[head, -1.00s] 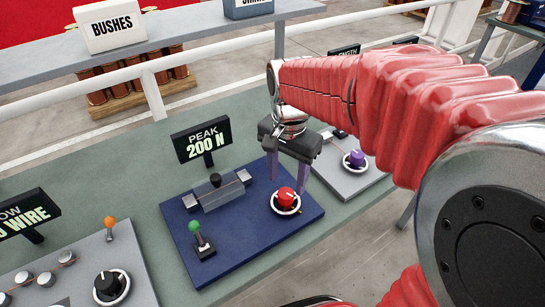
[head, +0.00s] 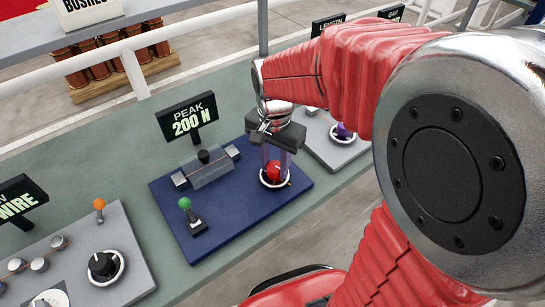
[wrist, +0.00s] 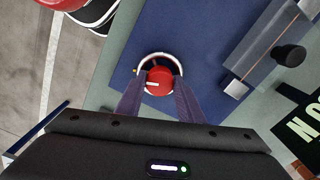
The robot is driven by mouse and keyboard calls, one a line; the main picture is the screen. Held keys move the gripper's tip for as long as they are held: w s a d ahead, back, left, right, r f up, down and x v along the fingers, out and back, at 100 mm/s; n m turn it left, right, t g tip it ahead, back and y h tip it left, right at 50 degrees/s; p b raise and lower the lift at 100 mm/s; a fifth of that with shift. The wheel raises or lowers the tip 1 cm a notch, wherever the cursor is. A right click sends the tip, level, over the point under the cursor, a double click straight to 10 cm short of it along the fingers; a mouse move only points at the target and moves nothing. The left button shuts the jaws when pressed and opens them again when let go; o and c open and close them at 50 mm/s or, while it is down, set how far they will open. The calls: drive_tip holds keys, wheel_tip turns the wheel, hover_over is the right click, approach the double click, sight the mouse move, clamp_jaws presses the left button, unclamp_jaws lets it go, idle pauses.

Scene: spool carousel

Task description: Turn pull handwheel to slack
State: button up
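The red knob (head: 273,171), which I take for the pull handwheel, stands on a pale dial ring at the right of the blue panel (head: 235,229). My gripper (head: 275,167) points down over it, with one finger on each side. A pale pointer mark shows on the knob's face. The sign (head: 187,121) behind the panel reads "PEAK 200 N". The dial ring's markings are too small to read.
A green-tipped lever (head: 185,204) and a grey block with a black knob (head: 207,167) share the blue panel. A grey panel with a black knob (head: 103,266) lies left. Another with a purple knob (head: 343,131) lies right. A white rail (head: 132,71) runs behind.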

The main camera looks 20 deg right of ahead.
drive_tip(key=c, duration=0.6)
drive_tip(key=shift+n, duration=0.3)
